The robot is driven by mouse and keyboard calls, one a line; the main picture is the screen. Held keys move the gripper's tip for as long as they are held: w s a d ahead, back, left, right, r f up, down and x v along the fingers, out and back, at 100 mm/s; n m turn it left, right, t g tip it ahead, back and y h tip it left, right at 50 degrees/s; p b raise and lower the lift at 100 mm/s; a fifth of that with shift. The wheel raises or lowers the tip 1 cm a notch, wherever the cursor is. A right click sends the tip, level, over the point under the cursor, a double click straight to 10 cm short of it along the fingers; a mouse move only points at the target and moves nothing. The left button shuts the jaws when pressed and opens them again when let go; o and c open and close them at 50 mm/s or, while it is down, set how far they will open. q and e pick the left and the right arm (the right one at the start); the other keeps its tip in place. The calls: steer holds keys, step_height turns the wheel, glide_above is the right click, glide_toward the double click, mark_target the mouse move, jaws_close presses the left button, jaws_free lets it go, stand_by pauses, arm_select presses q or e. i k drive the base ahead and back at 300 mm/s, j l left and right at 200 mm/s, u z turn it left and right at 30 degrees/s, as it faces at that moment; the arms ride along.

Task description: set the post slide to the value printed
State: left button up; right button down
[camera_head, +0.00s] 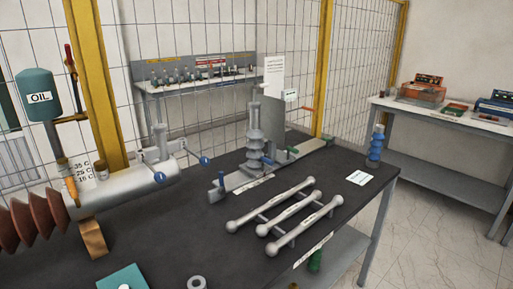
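A grey base rail (284,158) lies on the dark workbench (215,232). A grey ribbed post (255,133) stands upright on it in front of a grey plate (286,126). A white card (360,177) lies at the bench's right. Their print is too small to read. I cannot tell the slide's setting. Neither gripper is in view.
Several grey bars (290,212) lie in front of the rail. A mesh fence (205,60) runs behind.

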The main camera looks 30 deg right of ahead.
mark_target(255, 167)
steer(key=z, duration=0.6)
steer(key=i+l+z, duration=0.1)
steer(key=l+z, duration=0.25)
steer(key=i+l+z, duration=0.1)
steer(key=z, duration=0.3)
steer(key=i+l+z, duration=0.15)
steer(key=z, duration=0.2)
